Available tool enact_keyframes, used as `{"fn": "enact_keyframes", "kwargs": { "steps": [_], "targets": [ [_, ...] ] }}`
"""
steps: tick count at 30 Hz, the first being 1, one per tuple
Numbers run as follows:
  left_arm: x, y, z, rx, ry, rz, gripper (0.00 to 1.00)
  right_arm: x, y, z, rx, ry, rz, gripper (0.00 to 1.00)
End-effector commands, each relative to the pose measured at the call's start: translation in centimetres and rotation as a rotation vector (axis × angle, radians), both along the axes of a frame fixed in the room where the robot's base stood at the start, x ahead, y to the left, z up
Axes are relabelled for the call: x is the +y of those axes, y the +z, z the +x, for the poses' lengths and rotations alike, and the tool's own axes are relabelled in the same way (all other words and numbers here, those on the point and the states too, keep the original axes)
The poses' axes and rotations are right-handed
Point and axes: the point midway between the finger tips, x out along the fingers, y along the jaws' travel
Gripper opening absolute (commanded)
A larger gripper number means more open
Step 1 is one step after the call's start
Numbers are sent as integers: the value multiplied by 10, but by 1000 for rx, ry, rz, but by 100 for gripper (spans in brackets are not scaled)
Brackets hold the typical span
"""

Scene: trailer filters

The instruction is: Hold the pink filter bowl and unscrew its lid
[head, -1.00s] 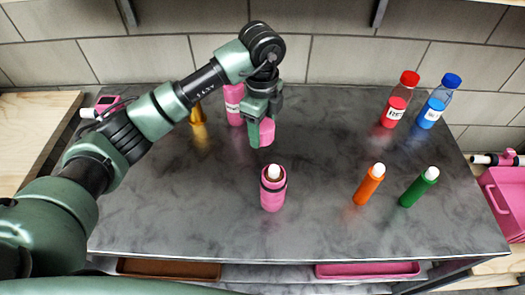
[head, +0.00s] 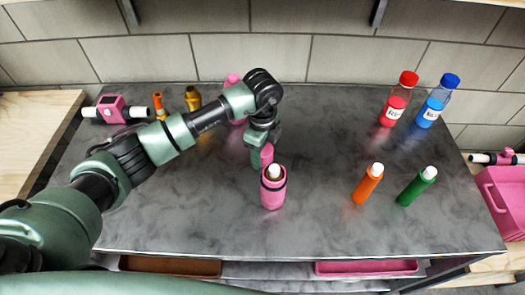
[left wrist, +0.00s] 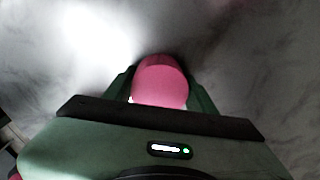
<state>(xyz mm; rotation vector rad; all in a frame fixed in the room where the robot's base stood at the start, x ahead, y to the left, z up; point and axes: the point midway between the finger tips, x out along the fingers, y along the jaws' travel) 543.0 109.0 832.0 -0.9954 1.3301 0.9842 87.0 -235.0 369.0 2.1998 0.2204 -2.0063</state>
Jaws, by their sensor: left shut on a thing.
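A pink filter bowl (head: 273,195) with a dark band stands upright on the grey table near the front middle. My left gripper (head: 262,157) is just behind and above the bowl in the head view. It is shut on a rounded pink piece (head: 267,154), which looks like a lid. The same pink piece shows between the fingers in the left wrist view (left wrist: 159,82). I cannot tell whether this piece touches the bowl. My right gripper is not in view.
Orange (head: 368,184) and green (head: 418,187) cylinders stand right of the bowl. Red (head: 394,108) and blue (head: 431,108) bottles stand at the back right. A pink item (head: 232,82) is partly hidden behind my arm. A pink housing (head: 112,108) lies back left. The table's front right is clear.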

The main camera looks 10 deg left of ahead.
Motion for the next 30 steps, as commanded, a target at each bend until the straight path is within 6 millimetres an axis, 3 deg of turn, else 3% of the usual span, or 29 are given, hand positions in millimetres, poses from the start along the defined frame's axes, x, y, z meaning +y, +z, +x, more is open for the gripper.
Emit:
{"fn": "enact_keyframes", "kwargs": {
  "steps": [2,3,5,12,17,30],
  "targets": [
    [0,-4,0,0,0,0,7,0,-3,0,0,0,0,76],
    [0,-2,0,0,0,0,64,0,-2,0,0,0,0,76],
    [0,-2,0,0,0,0,77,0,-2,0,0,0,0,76],
    [0,-2,0,1,1,1,77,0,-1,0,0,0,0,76],
    [0,10,1,-3,0,0,77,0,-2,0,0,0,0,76],
    [0,98,0,-4,0,0,77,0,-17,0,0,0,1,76]
  ]
}}
